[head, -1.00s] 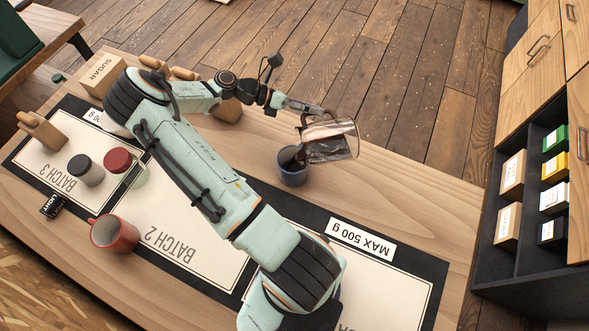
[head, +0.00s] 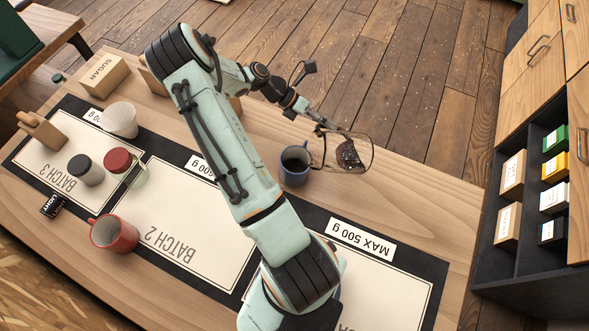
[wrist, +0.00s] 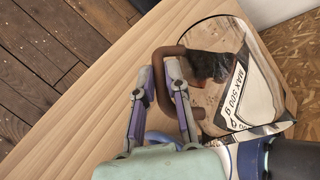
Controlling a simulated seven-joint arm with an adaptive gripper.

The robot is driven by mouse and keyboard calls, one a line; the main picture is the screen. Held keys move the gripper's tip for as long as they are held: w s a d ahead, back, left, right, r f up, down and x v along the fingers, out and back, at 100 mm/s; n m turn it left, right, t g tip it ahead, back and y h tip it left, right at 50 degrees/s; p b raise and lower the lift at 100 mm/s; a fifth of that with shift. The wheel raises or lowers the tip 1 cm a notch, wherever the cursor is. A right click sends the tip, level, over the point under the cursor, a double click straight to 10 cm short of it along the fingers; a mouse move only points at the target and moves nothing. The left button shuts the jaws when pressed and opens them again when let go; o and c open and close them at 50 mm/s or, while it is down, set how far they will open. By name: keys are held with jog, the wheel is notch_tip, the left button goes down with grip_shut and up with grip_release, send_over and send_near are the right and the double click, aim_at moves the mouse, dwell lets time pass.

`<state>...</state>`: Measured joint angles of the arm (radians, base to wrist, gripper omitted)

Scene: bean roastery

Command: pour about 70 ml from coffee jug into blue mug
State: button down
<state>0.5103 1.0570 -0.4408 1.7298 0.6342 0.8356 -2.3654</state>
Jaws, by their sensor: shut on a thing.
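The coffee jug (head: 364,142) is clear glass with a brown handle and some dark coffee in it. It hangs tilted just right of the blue mug (head: 294,170), above the table. The mug stands upright and looks dark inside; how full it is I cannot tell. My gripper (head: 325,128) is shut on the jug's handle. In the wrist view, my gripper's fingers (wrist: 178,84) close on the brown handle (wrist: 160,78), and the jug's glass (wrist: 228,110) shows dark coffee.
A MAX 500 g label (head: 361,239) lies at front right. Bare table lies right of the blue mug.

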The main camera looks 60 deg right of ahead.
jog(key=shift+s+d+f+t+y+b, duration=0.15)
jog(key=shift+s+t+y+b, duration=0.2)
jog(key=shift+t, duration=0.45)
jog(key=shift+w, duration=0.1)
jog(key=shift+t+y, duration=0.25)
jog(key=shift+t, duration=0.05)
dwell(0.9)
jog(key=shift+r+t+y+b, duration=0.3)
jog(key=shift+r+t+b, duration=0.15)
jog(key=shift+r+t, duration=0.15)
jog(key=t, duration=0.1)
jog(key=s+f+m+t+y+b, duration=0.1)
jog(key=t, duration=0.1)
jog(key=shift+f+b, duration=0.15)
jog(key=shift+b, duration=0.15)
jog(key=shift+s+d+f+t+y+b, duration=0.45)
jog(key=shift+f+t+y, duration=0.2)
jog(key=shift+t, duration=0.25)
jog(key=shift+s+d+m+t+y, duration=0.15)
jog(key=shift+s+m+t+y, duration=0.15)
jog(key=shift+t, duration=0.2)
jog(key=shift+d+r+m+t+y+b, duration=0.1)
jog(key=shift+d+m+t+y+b, duration=0.2)
jog(key=shift+t+b, duration=0.45)
jog(key=shift+w+d+m+t+y+b, duration=0.2)
jog(key=shift+d+m+t+b, duration=0.4)
jog(key=shift+t, duration=0.75)
